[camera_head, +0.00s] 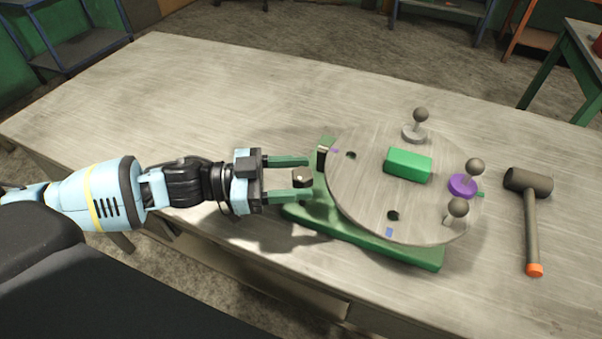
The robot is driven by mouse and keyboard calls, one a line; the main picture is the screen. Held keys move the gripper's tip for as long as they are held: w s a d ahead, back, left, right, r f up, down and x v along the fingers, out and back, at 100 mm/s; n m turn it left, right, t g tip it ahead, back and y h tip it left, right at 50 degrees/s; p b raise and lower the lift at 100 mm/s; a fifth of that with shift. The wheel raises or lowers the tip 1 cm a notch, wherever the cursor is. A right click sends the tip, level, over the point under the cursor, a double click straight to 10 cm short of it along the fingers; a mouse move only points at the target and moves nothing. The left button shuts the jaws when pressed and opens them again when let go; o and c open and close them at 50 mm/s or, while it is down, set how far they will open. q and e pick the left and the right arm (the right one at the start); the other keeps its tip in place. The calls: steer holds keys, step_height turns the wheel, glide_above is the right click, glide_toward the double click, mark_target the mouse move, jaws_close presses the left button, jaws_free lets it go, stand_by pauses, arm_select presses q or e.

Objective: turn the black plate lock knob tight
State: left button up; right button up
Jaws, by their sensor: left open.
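A dark knob (302,177), which looks like the plate lock knob, sits at the left edge of a round grey plate (360,190). The plate lies on a green base (420,256). My left gripper (290,178) comes in from the left and is open, with green fingers. One finger is on the far side of the knob and one on the near side. I cannot tell whether either finger touches it. A small dark block (321,158) stands at the plate edge just beyond. My right gripper is not in view.
The plate carries a green block (408,164), a purple disc (461,185) and several ball-topped posts, one at the back (420,116). A black mallet (529,184) with an orange handle end lies at the right. The wooden tabletop (190,110) is clear at back left.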

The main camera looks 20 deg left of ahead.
arm_select(q)
steer(key=shift+w+d, duration=0.3)
steer(key=shift+d, duration=0.3)
steer(key=c, duration=0.9)
steer(key=shift+c, duration=0.2)
